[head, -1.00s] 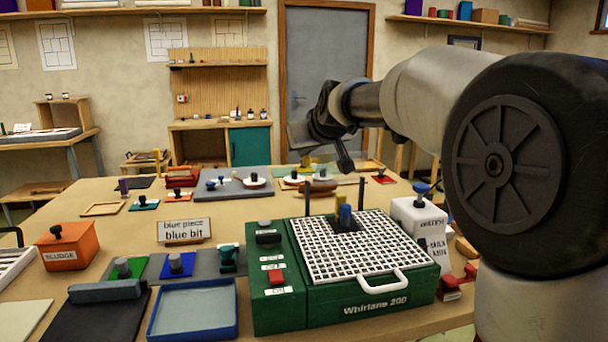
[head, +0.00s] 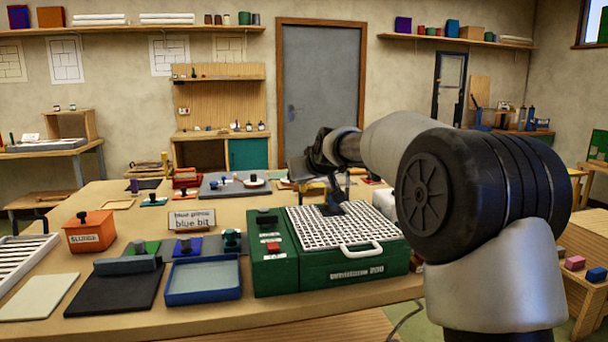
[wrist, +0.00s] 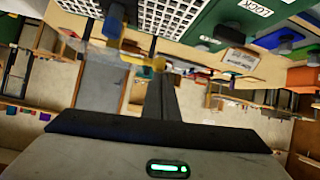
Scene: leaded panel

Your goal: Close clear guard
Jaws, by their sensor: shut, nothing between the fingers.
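The green grinder, Whirlane 200 (head: 355,262), stands on the bench with a white grid top (head: 335,226) and a white front handle (head: 361,249). My gripper (head: 334,197) is above the grid's back edge, its fingers pointing down; they are shut and empty. In the wrist view my gripper (wrist: 160,85) shows as a dark finger pair. A faint see-through sheet, which looks like the clear guard (wrist: 110,47), lies beside the fingers, with a yellow tab (wrist: 158,64) near their tips. I cannot tell whether they touch. In the head view the guard is hard to make out.
A blue tray (head: 203,297), a dark mat (head: 110,293) and an orange box (head: 89,232) stand left of the grinder. A white box (head: 384,204) is right of the grid, partly behind my arm.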

